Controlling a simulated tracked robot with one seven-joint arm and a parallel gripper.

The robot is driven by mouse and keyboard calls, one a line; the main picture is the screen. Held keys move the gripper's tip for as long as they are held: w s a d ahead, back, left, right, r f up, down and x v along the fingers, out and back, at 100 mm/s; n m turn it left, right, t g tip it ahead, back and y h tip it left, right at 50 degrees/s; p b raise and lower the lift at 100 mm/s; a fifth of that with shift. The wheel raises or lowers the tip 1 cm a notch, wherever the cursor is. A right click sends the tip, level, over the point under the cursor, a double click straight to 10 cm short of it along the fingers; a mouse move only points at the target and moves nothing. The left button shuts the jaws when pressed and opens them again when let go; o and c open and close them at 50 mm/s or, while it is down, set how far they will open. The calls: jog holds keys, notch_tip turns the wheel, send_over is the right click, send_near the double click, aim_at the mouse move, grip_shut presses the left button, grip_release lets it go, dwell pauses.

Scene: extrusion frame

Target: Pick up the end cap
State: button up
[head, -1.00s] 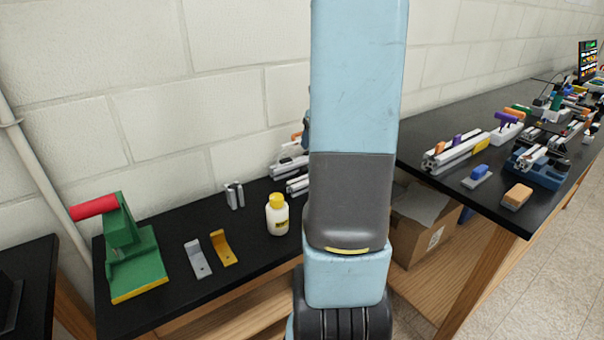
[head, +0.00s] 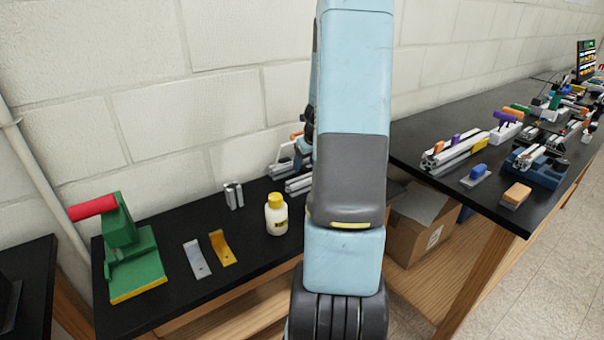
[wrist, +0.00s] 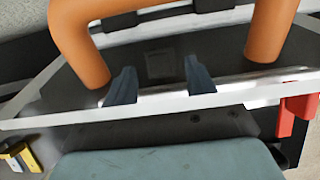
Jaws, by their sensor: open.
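My gripper (wrist: 159,70) shows in the wrist view as two dark blue-grey fingers, apart with nothing held between them. A small dark square piece (wrist: 160,65), possibly the end cap, lies on a dark surface in line with the gap between the fingertips. It is nearly the same colour as that surface, so I cannot be sure what it is. In the head view my arm stands across the middle and hides the gripper and whatever is close to it. I cannot pick out an end cap there.
A thick orange handle (wrist: 80,40) arches around the fingers in the wrist view, beside a pale metal edge (wrist: 40,118). Red parts (wrist: 298,112) lie at right. In the head view, a yellow-capped bottle (head: 277,218), brackets (head: 220,248) and a green press (head: 135,255) stand left of my arm.

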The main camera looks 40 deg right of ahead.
jog(key=shift+x, duration=1.1)
jog(key=c, duration=0.9)
